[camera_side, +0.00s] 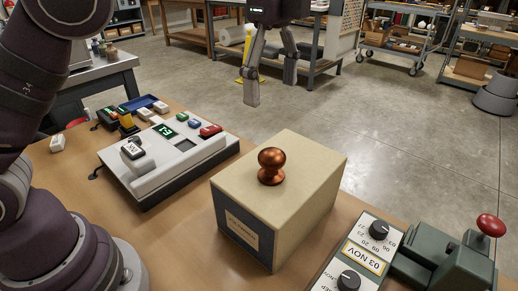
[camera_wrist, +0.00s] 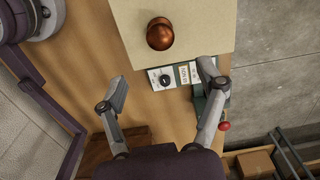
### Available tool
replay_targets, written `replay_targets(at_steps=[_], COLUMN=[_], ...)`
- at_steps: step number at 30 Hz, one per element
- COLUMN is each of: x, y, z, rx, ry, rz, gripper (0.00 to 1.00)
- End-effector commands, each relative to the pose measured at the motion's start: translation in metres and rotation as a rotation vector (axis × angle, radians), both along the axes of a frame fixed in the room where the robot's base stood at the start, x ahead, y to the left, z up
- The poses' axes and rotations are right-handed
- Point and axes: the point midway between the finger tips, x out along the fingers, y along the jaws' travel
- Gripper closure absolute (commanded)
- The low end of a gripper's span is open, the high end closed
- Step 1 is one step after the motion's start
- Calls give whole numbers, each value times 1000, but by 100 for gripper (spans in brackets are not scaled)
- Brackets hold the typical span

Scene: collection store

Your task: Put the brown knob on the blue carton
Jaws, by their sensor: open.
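The brown knob (camera_side: 271,166) is a shiny copper-brown piece with a round top and a flared foot. It stands upright on top of a large box (camera_side: 315,160) with a beige top and a dark grey-blue labelled front. I see no other carton that is clearly blue. The knob also shows in the wrist view (camera_wrist: 160,34), near the top edge, on the beige box top (camera_wrist: 205,25). My gripper (camera_side: 270,86) is open and empty, above and behind the knob in the side view. In the wrist view its spread fingers (camera_wrist: 163,84) are clear of the knob.
A grey-white console (camera_side: 165,155) with coloured buttons stands left of the box. A dial panel (camera_side: 355,258) and a dark green device with a red ball handle (camera_side: 491,225) stand to its right. Small blocks and a blue tray (camera_side: 138,103) lie at the back left.

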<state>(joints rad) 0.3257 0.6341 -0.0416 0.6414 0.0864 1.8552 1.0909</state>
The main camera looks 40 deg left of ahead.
Motion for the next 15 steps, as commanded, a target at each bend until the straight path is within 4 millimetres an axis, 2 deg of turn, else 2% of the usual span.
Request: replay_targets(at_steps=[4, 8, 11, 15], x=[-13, -40, -68, -102], y=[22, 51, 74, 96], z=[16, 19, 7, -23], rx=[-42, -116, -190, -296], ry=[-78, -176, -250, -331], rz=[271, 635, 929, 1270], gripper=[29, 29, 29, 29])
